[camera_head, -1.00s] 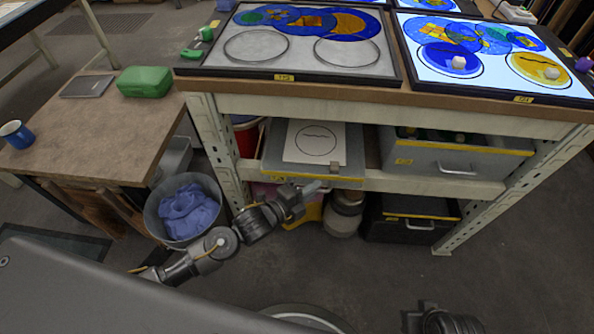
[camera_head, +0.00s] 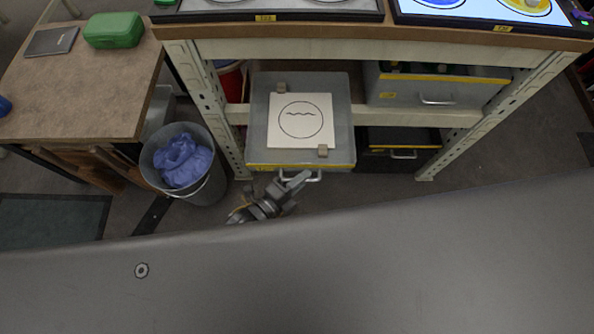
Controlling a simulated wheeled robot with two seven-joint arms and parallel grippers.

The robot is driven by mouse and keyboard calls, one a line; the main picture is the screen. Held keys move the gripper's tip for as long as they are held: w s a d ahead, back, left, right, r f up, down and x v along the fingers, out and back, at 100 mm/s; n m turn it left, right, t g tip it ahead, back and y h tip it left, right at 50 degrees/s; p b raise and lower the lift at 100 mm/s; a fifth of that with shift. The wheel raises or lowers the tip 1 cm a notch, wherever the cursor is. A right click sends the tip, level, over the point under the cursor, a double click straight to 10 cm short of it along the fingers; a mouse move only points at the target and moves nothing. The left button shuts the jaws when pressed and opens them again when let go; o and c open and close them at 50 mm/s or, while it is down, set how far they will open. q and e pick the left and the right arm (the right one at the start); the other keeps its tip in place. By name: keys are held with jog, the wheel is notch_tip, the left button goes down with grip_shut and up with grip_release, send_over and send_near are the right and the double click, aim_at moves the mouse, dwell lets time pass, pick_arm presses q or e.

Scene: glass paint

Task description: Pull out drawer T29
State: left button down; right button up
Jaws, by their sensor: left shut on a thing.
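A grey open-topped drawer (camera_head: 258,125) sticks out of the shelf unit under the worktop, toward me. Its front has a yellow strip, and its label is too small to read. A white sheet (camera_head: 289,135) with a circle and a wavy line lies in it. Small brown blocks (camera_head: 323,151) sit at two of its corners. My left gripper (camera_head: 296,180) is at the drawer front, shut on the drawer's handle (camera_head: 315,178), which it partly hides. My right gripper is out of view.
A second grey drawer (camera_head: 455,98) and a black drawer (camera_head: 400,141) sit to the right, both with handles. A bin with blue cloth (camera_head: 183,160) stands close on the left, near a brown table (camera_head: 85,85). My own grey body covers the bottom.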

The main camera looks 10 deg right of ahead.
pick_arm(q)
jog(key=c, duration=1.8)
grip_release()
jog(key=shift+o, duration=0.2)
jog(key=shift+s+a, duration=0.1)
jog(key=v, duration=1)
jog(key=shift+a, duration=0.25)
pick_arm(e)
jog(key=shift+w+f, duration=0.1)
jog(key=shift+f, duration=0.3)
pick_arm(q)
jog(key=shift+s, duration=0.15)
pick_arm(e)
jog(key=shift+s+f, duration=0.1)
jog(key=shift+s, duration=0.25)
